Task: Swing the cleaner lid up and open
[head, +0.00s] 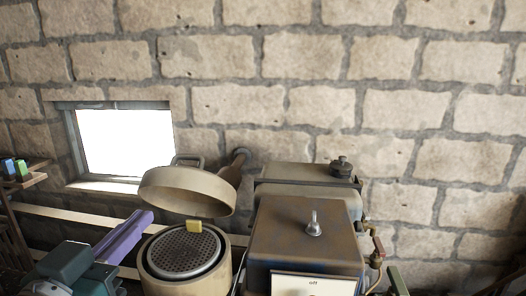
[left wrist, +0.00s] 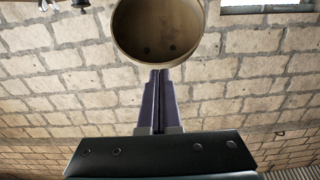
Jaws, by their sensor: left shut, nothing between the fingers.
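The cleaner lid (head: 188,192) is a tan round cap with a handle on top. It stands raised and tilted above the cleaner drum (head: 152,277), with a gap between them. A round perforated mesh (head: 185,250) shows in the drum's mouth, with a yellow tab (head: 193,225) at the rim. My left gripper (head: 148,214) has purple fingers, is shut and empty, and is near the lid's lower left edge. In the left wrist view the fingers (left wrist: 159,74) end close to the rim of the lid's hollow underside (left wrist: 155,28); I cannot tell if they touch. My right gripper is not seen.
A brown metal box (head: 300,232) with a bolt on top stands right of the drum, with another tank (head: 290,172) behind. A stone wall (head: 400,100) with a bright window (head: 125,140) closes the back. A shelf (head: 30,178) is at far left.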

